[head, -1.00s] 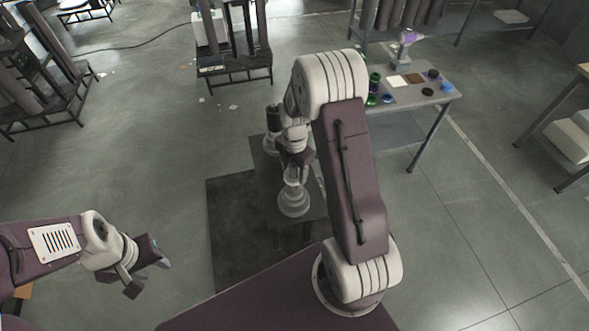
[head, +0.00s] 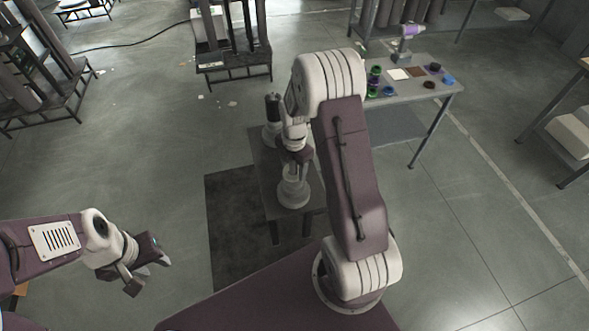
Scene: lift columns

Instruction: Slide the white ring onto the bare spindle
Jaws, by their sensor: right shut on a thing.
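A small dark table (head: 262,183) stands ahead of me. Near its front edge is a pale round stand (head: 293,193) with a pale upright part. Further back on the left is a second stand with a dark post (head: 272,106) and a pale base (head: 271,134). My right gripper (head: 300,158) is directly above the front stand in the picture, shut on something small. My arm and gripper hide most of it, so I cannot make out the white ring or tell whether it touches the stand. My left gripper (head: 150,273) is open and empty, low at the left, away from the table.
A dark mat (head: 228,220) lies on the floor around the table. A grey workbench (head: 425,92) with several coloured rings and a purple-and-white device (head: 408,38) stands at the back right. A rack (head: 233,50) stands behind. My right arm hides the table's right side.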

